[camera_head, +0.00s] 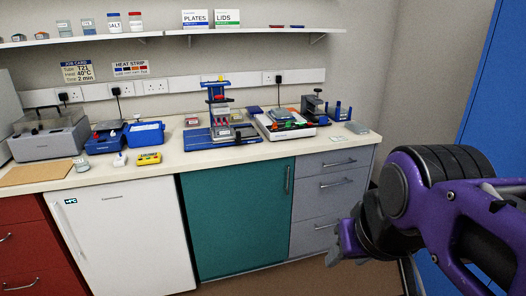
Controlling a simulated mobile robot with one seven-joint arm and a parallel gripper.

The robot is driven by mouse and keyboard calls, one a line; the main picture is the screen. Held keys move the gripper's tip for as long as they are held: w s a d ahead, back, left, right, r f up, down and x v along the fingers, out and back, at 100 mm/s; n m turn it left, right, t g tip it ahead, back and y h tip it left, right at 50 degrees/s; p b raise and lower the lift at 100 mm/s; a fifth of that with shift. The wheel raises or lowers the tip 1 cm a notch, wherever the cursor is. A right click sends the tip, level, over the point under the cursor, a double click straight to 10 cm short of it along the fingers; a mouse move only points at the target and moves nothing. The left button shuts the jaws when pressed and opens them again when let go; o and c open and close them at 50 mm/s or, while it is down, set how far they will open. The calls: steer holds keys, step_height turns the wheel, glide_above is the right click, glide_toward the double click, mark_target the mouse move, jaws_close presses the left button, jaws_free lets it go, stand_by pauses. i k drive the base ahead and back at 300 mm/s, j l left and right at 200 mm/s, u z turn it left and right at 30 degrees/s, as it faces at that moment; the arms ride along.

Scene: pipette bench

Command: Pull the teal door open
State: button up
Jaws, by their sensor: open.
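The teal door (236,218) is a flat cupboard front under the bench, between the white fridge and the grey drawers. It looks shut. Its dark vertical handle (287,180) is near the door's upper right edge. My gripper (342,243) is at the lower right, in front of the grey drawers and to the right of the handle, apart from it in the picture. Its fingers point left and show only in part. My purple arm covers part of the right side. Nothing shows between the fingers.
The white fridge (122,240) stands left of the door, and red drawers (22,250) are at the far left. Grey drawers (330,192) with bar handles are on the right. The benchtop (180,175) overhangs the door and carries lab equipment. A blue panel (497,105) stands at right.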

mark_target(239, 215)
steer(key=i, duration=1.2)
